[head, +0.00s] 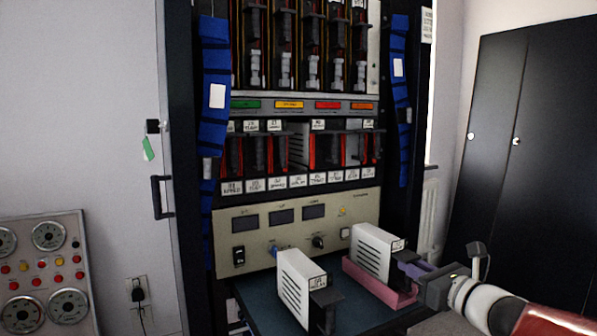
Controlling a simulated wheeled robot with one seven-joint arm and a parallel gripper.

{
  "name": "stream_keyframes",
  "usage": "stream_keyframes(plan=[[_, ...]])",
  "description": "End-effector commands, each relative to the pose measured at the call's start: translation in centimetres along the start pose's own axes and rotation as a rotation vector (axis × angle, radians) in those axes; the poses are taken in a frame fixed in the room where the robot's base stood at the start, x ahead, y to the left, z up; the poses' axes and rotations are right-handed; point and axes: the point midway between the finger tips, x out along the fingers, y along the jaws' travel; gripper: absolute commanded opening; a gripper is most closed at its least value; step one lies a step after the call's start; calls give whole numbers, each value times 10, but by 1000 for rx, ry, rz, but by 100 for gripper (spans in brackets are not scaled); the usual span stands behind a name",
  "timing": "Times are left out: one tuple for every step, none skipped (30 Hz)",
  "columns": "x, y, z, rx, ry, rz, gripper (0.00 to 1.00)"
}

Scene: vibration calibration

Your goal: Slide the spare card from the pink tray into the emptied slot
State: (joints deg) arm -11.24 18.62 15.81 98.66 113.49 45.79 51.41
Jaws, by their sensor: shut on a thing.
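The spare card (371,252), a white vented module with a dark front and a label, stands upright in the pink tray (372,285) on the blue shelf. My gripper (412,267) comes in from the lower right and is shut on the card's front handle; the fingertips are partly hidden. The card's lower edge is hidden by the tray wall, so I cannot tell whether it is lifted. The emptied slot (298,146) shows as a gap in the rack's middle row, with a pale vented side visible inside.
A second white card (293,287) with a black handle stands on the blue shelf (258,305), left of the tray. A beige instrument panel (290,238) sits between the shelf and the card row. Blue cable bundles (214,100) flank the rack. Cards with black handles neighbour the gap.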

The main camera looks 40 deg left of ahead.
Motion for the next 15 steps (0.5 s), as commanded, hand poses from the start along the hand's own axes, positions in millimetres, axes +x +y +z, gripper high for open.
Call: stream_keyframes(plan=[[0,0,7,-1,-2,0,0],[0,0,8,-1,-2,0,0],[0,0,11,-1,-2,0,0],[0,0,13,-1,-2,0,0],[0,0,14,0,-2,0,0],[0,0,17,0,-2,-1,0],[0,0,19,0,-2,-1,0],[0,0,20,0,-2,-1,0],[0,0,22,0,-2,-1,0],[0,0,23,-1,-3,-1,0],[0,0,25,-2,-3,-1,0],[0,0,27,-1,-2,-1,0],[0,0,28,-1,-2,-1,0],[0,0,30,-1,-2,-1,0],[0,0,33,-1,-2,-1,0]])
